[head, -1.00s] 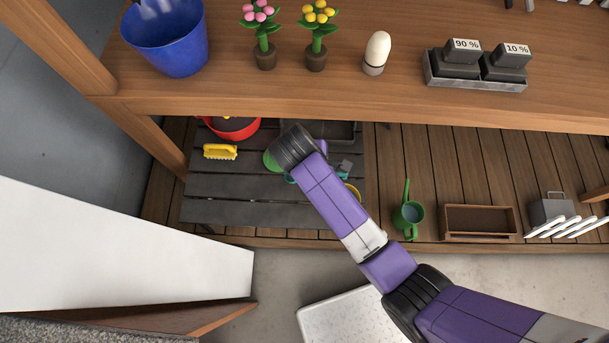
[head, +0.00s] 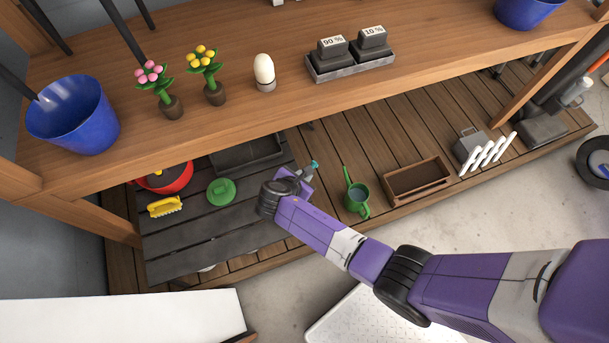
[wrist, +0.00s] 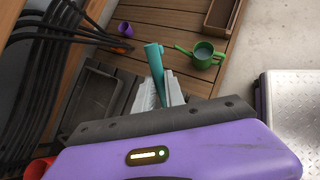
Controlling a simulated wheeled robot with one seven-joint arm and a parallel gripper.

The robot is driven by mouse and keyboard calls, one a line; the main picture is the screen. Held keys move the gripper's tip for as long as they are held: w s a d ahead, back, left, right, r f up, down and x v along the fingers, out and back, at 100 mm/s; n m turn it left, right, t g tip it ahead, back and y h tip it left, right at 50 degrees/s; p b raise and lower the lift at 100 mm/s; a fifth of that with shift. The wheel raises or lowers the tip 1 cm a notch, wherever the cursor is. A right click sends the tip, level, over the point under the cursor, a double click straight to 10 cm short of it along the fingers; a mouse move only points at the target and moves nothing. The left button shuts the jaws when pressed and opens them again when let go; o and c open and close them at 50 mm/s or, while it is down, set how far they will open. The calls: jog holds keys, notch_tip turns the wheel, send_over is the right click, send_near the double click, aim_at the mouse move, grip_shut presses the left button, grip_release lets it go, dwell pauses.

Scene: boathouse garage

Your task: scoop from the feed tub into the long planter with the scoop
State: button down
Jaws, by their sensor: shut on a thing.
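The teal scoop (wrist: 156,62) is clamped between the fingers of my gripper (wrist: 160,92) in the wrist view. In the head view only a small teal part of the scoop (head: 314,165) shows past my gripper (head: 304,174). I cannot tell whether it holds any feed. The red tub (head: 182,184), which looks like the feed tub, stands at the left under the upper shelf, partly hidden by it, with dark contents. The long planter (head: 446,181) is a brown box on the lower deck, right of my gripper and apart from it.
A green watering can (head: 357,197) stands between my gripper and the planter. A black tray (head: 262,152), a green lid (head: 221,191) and a yellow brush (head: 164,207) lie on the dark slatted platform (head: 200,238). The wooden upper shelf (head: 200,128) overhangs from behind.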

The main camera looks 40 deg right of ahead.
jog(key=f+b, duration=0.2)
jog(key=f, duration=0.1)
jog(key=a+f+b, duration=0.1)
jog(key=f+b, duration=0.1)
jog(key=f, duration=0.1)
jog(key=f+b, duration=0.3)
jog(key=shift+a+f, duration=0.2)
jog(key=shift+a, duration=0.1)
jog(key=r+p, duration=0.8)
jog(key=shift+d, duration=0.25)
jog(key=shift+d+p, duration=0.4)
jog(key=shift+p, duration=0.2)
jog(key=d+y+p, duration=0.1)
jog(key=p, duration=0.1)
jog(key=d+f+y+p, duration=0.1)
jog(key=y, duration=0.1)
jog(key=shift+w+d+m+g+y+p, duration=0.15)
jog(key=shift+d+m+g+y+p, duration=0.15)
jog(key=shift+p, duration=0.1)
jog(key=shift+w+d+f+y, duration=0.15)
jog(key=shift+d+f+y, duration=0.55)
jog(key=shift+y, duration=0.5)
jog(key=shift+r, duration=0.1)
